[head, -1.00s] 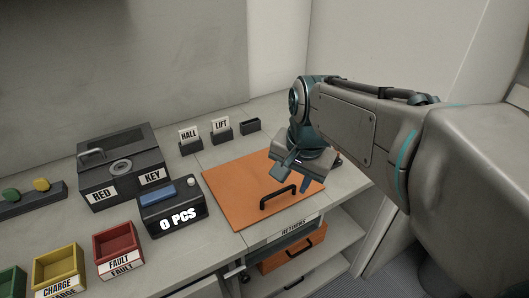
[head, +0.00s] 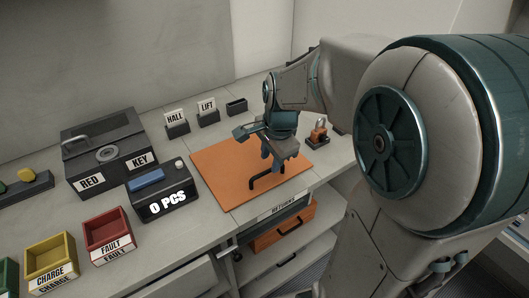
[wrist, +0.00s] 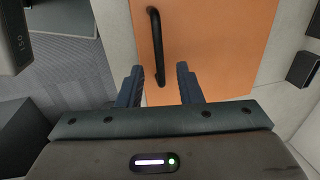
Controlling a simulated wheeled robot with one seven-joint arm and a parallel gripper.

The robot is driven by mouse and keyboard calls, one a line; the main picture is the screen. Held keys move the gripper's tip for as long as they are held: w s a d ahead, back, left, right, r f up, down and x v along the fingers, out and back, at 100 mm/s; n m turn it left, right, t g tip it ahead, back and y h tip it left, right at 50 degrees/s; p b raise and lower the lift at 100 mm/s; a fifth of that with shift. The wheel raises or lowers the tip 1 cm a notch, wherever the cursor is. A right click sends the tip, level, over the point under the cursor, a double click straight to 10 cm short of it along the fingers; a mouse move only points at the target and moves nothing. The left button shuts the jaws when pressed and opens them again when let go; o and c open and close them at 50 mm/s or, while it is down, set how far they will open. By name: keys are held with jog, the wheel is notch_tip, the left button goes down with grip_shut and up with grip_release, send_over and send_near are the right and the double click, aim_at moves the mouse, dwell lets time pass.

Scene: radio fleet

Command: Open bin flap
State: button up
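The bin flap (head: 225,178) is a flat orange panel lying closed, level with the counter top. It has a black bar handle (head: 267,179) near its front edge. My gripper (head: 270,158) points down over the flap, close to the handle. In the wrist view the orange flap (wrist: 223,50) fills the middle, and the black handle (wrist: 156,45) runs up from between my two blue-grey fingers (wrist: 168,85). The fingers are apart, with the handle's near end between their tips. I cannot tell whether either finger touches the handle.
A RETURNS label (head: 284,206) and an orange drawer (head: 283,229) sit below the flap. The RED KEY box (head: 108,150) and the 0 PCS counter (head: 163,196) stand to the left. HALL (head: 176,121) and LIFT (head: 208,112) holders stand behind. A small orange-and-black item (head: 318,135) stands at right.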

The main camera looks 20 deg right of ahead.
aim_at(269, 171)
jog(key=shift+w+a+f, duration=0.1)
jog(key=shift+w+f, duration=0.05)
jog(key=shift+f, duration=0.7)
jog(key=shift+w+f, duration=0.15)
jog(key=shift+f, duration=0.65)
